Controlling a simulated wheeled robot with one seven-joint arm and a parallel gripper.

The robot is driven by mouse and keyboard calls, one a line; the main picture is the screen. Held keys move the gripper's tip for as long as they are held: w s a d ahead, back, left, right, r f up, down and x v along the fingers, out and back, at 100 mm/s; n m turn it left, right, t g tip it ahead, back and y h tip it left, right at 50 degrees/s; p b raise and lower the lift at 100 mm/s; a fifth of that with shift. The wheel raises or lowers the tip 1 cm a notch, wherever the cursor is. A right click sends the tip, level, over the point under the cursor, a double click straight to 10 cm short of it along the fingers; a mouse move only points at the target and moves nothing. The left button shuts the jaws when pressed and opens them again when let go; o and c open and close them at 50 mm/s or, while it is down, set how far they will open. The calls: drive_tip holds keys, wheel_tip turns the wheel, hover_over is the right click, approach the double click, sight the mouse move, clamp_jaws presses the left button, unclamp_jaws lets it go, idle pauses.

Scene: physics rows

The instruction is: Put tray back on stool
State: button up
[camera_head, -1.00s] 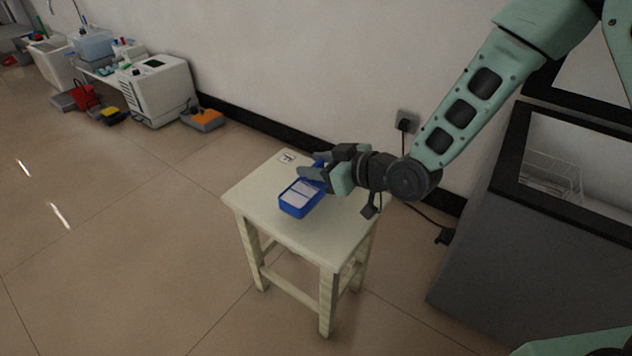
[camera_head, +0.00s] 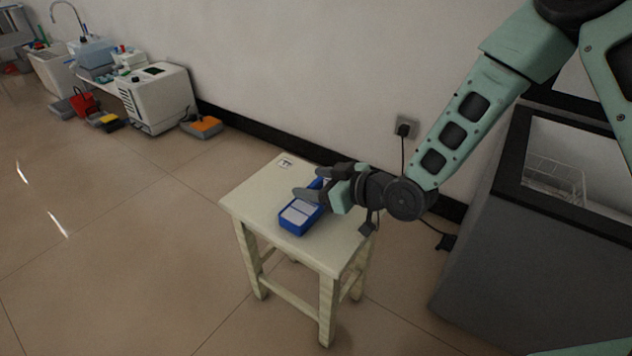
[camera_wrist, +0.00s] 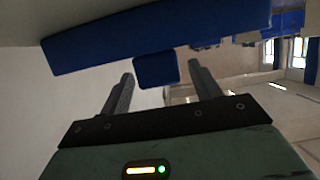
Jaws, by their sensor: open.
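A blue tray (camera_head: 300,227) with pale contents lies on the top of the cream stool (camera_head: 255,205), near its middle. My gripper (camera_head: 312,187) is low at the tray's upper right part and hides some of it in the head view. In the wrist view the two fingers stand apart, with the gripper (camera_wrist: 163,82) open. A small blue tab (camera_wrist: 156,70) shows between the fingertips, with a gap on each side. The long blue wall of the tray (camera_wrist: 110,38) lies beyond it.
A white wall with a socket (camera_head: 405,127) and hanging cable is behind the stool. A dark grey cabinet (camera_head: 500,250) stands at the right. Lab equipment, including a white box (camera_head: 157,97), is at the far left. The floor left of the stool is clear.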

drive_tip(key=shift+s+d+r, duration=0.1)
drive_tip(key=shift+d+r, duration=0.1)
drive_tip(key=shift+r, duration=0.1)
drive_tip(key=p+v, duration=0.4)
drive_tip(key=v, duration=0.8)
drive_tip(key=s+d+r+m+g+h, duration=0.1)
drive_tip(key=s+r+g+h, duration=0.3)
drive_tip(key=s, duration=0.7)
drive_tip(key=s+d+r+m+g+h, duration=0.1)
drive_tip(key=s+r+g+h, duration=0.3)
drive_tip(key=s, duration=0.7)
drive_tip(key=shift+r+m+g+h, duration=0.3)
drive_tip(key=shift+r+m+h, duration=0.1)
drive_tip(key=shift+r+h, duration=0.7)
drive_tip(key=shift+d+f, duration=0.1)
drive_tip(key=shift+f, duration=0.05)
